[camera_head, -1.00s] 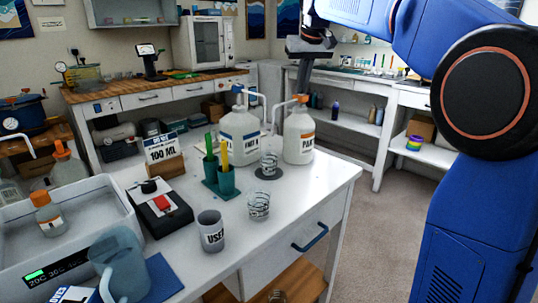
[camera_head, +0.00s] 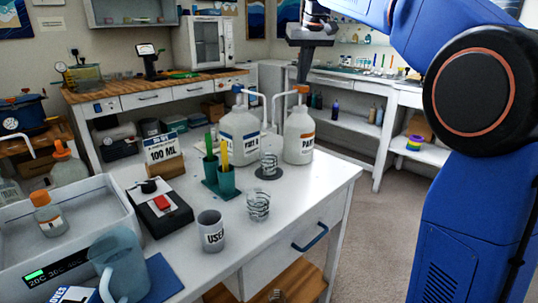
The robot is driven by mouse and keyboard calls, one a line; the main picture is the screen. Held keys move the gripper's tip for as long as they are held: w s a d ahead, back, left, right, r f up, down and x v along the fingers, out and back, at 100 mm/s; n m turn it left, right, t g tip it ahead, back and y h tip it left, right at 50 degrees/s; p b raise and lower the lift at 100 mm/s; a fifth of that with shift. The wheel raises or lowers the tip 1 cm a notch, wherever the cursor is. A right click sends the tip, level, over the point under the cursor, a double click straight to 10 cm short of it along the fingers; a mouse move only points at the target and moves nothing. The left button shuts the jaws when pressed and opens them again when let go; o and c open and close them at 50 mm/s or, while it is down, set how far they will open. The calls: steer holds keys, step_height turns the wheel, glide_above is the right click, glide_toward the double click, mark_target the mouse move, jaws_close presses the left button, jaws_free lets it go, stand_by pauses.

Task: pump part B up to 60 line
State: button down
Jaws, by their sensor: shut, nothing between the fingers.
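The part B jug (camera_head: 299,140) is white with a label partly reading "PAR" and stands at the far right of the white table. Its orange pump head (camera_head: 300,89) has a pale spout pointing left. My gripper (camera_head: 303,80) is shut and empty, pointing down directly above the pump head; I cannot tell whether it touches it. A clear cup (camera_head: 269,162) with dark marks stands on a dark round pad (camera_head: 268,175) in front of the jugs. Its fill level and the 60 line are too small to read.
The part A jug (camera_head: 239,132) with a blue pump stands left of part B. Green holders (camera_head: 220,182), another clear marked cup (camera_head: 258,206), a grey "USE" cup (camera_head: 211,232) and a "100 ML" sign (camera_head: 162,148) stand nearby. The table's right front is clear.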

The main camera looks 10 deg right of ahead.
steer(key=shift+f, duration=1.4)
steer(key=shift+r, duration=1.35)
steer(key=shift+f, duration=0.35)
steer(key=shift+r, duration=0.4)
stand_by(0.4)
steer(key=shift+r, duration=3)
